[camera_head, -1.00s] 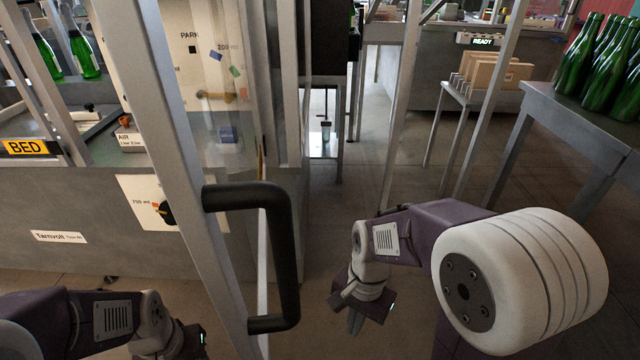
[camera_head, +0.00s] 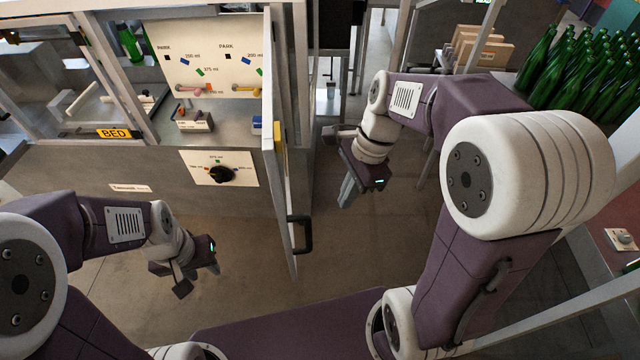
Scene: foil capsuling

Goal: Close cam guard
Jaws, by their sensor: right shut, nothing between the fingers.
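The cam guard is a tall metal-framed door (camera_head: 269,150) on the right side of the machine. It stands swung out and is seen nearly edge-on, so the machine's front opening is uncovered. Its black bar handle (camera_head: 304,236) is low on the side facing right. My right gripper (camera_head: 347,192) is right of the guard, above and right of the handle, shut, empty and apart from it. My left gripper (camera_head: 197,278) hangs low in front of the machine, left of the guard. Its fingers are too small and dark to judge.
Inside the machine is a white settings panel (camera_head: 205,55) with coloured marks. A black knob (camera_head: 222,174) sits on the lower front. Green bottles (camera_head: 585,75) crowd a table at the right. Floor (camera_head: 340,255) is clear right of the guard.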

